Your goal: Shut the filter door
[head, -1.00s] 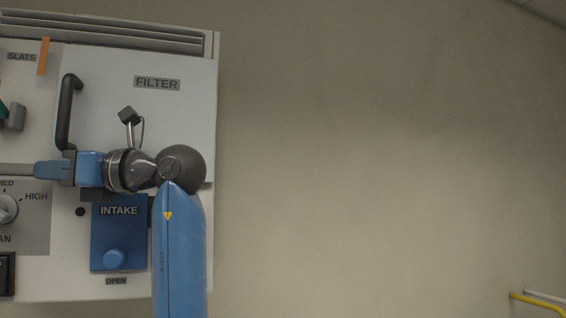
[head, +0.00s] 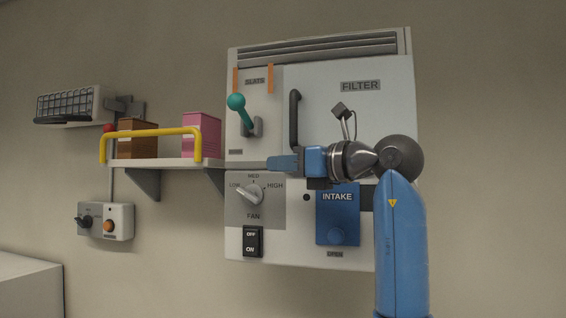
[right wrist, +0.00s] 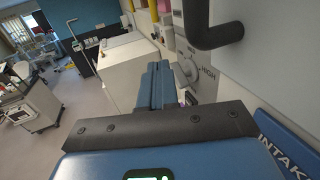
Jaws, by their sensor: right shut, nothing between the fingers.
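The filter door (head: 375,115) is the pale panel marked FILTER, at the upper right of the white wall unit, with a black upright bar handle (head: 294,118) on its left side. It looks flush or nearly so; I cannot tell whether it is fully shut. My right gripper (head: 272,164) is shut and empty, pointing left in front of the unit, just below the handle. In the right wrist view its blue fingers (right wrist: 155,85) are together, with the handle (right wrist: 215,35) above right, apart from them. My left gripper is not in view.
The blue INTAKE panel (head: 337,215) lies below my right wrist. The fan knob (head: 252,194), rocker switch (head: 252,241) and teal-tipped slats lever (head: 240,110) are on the left. A shelf (head: 180,162) with a yellow rail and two boxes adjoins the unit. The wall at right is bare.

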